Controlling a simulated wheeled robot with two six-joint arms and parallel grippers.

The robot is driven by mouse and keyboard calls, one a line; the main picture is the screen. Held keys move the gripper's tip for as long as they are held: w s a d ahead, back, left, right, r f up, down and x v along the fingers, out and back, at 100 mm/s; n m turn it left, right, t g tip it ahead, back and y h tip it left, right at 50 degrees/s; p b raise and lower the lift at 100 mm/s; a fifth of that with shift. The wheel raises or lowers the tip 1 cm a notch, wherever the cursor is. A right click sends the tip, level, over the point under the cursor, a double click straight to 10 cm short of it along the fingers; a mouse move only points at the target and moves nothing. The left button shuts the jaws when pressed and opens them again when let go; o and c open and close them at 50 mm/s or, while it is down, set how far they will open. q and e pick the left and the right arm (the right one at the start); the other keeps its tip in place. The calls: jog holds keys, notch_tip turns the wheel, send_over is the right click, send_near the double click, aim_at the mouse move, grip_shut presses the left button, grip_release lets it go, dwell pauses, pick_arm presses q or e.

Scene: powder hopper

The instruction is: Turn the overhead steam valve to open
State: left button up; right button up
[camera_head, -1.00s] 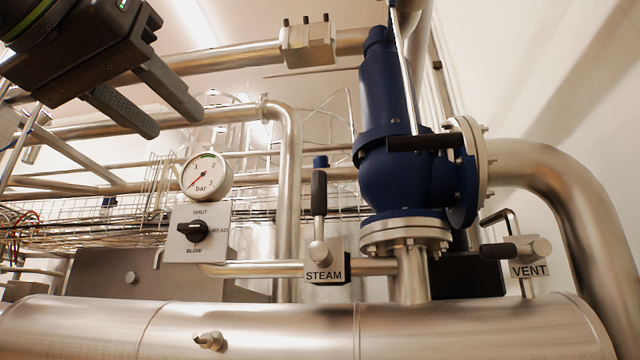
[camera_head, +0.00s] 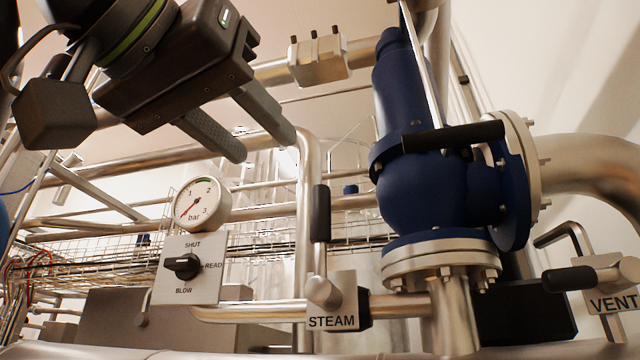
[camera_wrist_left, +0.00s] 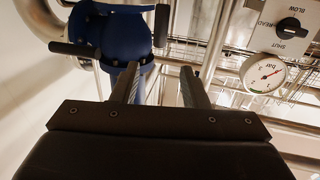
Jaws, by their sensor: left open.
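The steam valve, labelled STEAM (camera_head: 331,321), sits on the pipe below the blue relief valve. Its black-gripped lever (camera_head: 320,213) stands upright. In the left wrist view, which looks inverted, a dark handle (camera_wrist_left: 161,25) that looks like this lever shows beyond the fingers. My left gripper (camera_head: 262,145) is open and empty, up and to the left of the lever grip and apart from it. Its two fingers (camera_wrist_left: 158,85) also show in the wrist view with nothing between them. My right gripper is not in view.
The blue relief valve (camera_head: 411,190) with its black-handled lever (camera_head: 453,137) stands right of the steam lever. A gauge (camera_head: 202,205) and selector knob (camera_head: 182,265) are to the left. A VENT valve (camera_head: 610,300) is far right. Pipes (camera_head: 310,175) run behind the lever.

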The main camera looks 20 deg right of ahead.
aim_at(316, 191)
pick_arm(q)
jog(key=p+x, duration=0.4)
jog(key=x, duration=0.8)
jog(key=shift+w+d+r+p, duration=0.1)
jog(key=shift+w+p, duration=0.05)
jog(key=shift+p, duration=0.25)
jog(key=shift+w+d, duration=0.45)
jog(key=shift+a, duration=0.1)
grip_shut()
